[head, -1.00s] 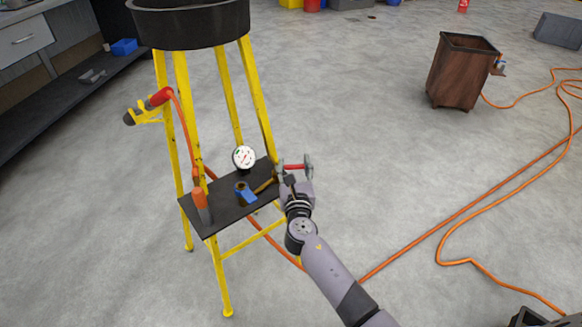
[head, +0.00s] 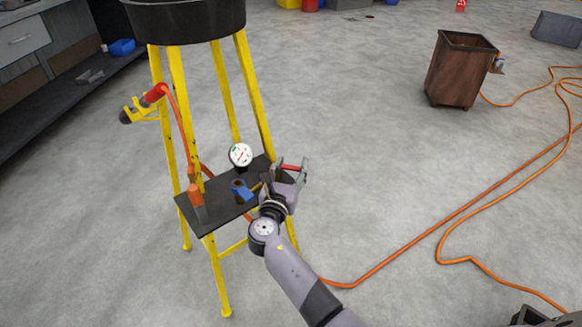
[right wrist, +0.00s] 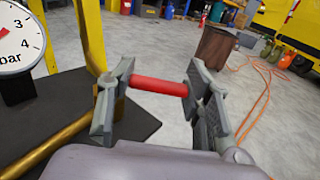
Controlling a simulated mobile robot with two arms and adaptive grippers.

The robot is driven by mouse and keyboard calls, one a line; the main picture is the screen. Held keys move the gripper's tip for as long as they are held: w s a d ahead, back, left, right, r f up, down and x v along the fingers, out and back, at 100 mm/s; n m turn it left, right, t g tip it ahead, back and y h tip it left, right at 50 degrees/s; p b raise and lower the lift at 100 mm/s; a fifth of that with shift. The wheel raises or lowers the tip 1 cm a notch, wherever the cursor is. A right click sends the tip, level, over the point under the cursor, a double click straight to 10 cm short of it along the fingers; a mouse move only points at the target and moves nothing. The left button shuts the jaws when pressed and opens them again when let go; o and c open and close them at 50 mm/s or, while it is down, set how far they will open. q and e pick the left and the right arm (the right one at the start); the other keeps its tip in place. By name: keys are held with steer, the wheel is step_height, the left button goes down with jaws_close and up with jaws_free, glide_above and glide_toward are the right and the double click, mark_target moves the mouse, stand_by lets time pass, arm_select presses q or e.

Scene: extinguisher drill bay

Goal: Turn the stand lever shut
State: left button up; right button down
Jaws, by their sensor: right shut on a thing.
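The stand is a yellow-legged frame with a black shelf (head: 222,212) and a black basin (head: 190,22) on top. A brass pipe (right wrist: 52,148) runs along the shelf to its right edge. The red lever handle (right wrist: 158,86) lies across between the two fingers of my right gripper (right wrist: 150,90), which is shut on it. In the head view the red handle (head: 291,167) shows just off the shelf's right edge, at my right gripper (head: 288,171). The joint of lever and pipe is hidden by the gripper. My left gripper is not in view.
The shelf carries a round white gauge (head: 240,155), a blue-handled fitting (head: 241,190) and an orange-and-grey piece (head: 197,203). A red-and-yellow nozzle (head: 153,96) hangs on a left leg. An orange hose (head: 440,238) crosses the floor. A brown bin (head: 459,70) stands behind right.

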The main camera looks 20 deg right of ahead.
steer(key=c, duration=0.8)
jaws_free()
steer(key=v, duration=0.7)
steer(key=shift+s, duration=0.2)
steer(key=shift+a, duration=0.15)
